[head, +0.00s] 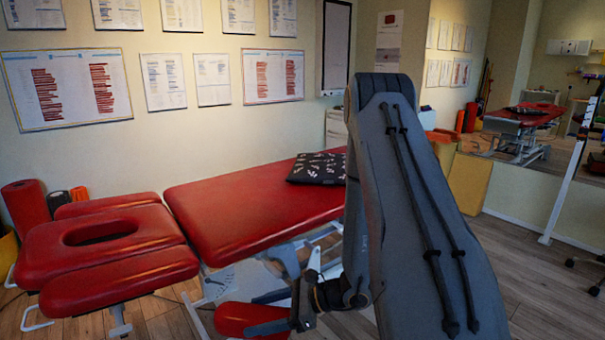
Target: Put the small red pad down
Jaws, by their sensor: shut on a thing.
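The small red pad (236,315) is low in the head view, in front of the red treatment table (250,205). It is rounded and padded, and its lower edge is close to the bottom of the picture. My gripper (266,327) is shut on the pad from the right. One grey finger lies across the pad; the other finger is not clearly seen. The pad is in front of the table's frame, and I cannot tell its height above the floor. My dark grey arm hides the table's right end.
The table's red headrest section (105,240) with a face hole is at the left. A dark patterned cushion (318,168) lies on the table. Red and orange rolls (27,207) stand by the wall. A mirror (525,150) is at the right, with open wooden floor (545,285) before it.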

